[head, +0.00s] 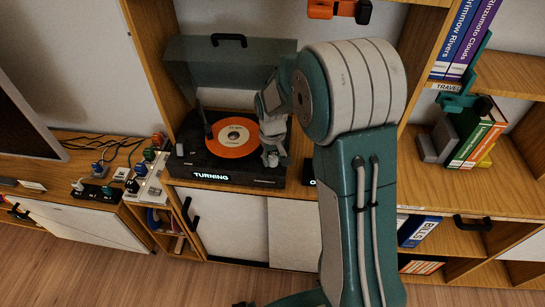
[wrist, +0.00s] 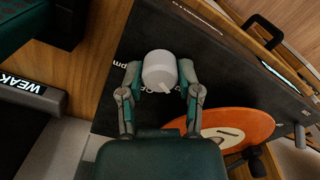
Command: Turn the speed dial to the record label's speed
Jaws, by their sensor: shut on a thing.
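The record player (head: 225,170) is dark, with its tinted lid raised and "TURNING" on its front edge. An orange record (head: 228,150) lies on it, with a pale label (head: 234,134) whose print is too small to read. The record also shows in the wrist view (wrist: 255,122). My gripper (head: 271,156) reaches down over the player's right side. In the wrist view the light grey speed dial (wrist: 159,68) sits between the two fingers, which are shut on its sides.
The player stands in a wooden shelf unit, its lid (head: 205,75) close behind my arm. Books (head: 475,140) and a green clamp-like fixture (head: 458,100) are at right. A power strip (head: 95,192) and cables lie at left. A dark block labelled "WEAK" (wrist: 30,90) is beside the player.

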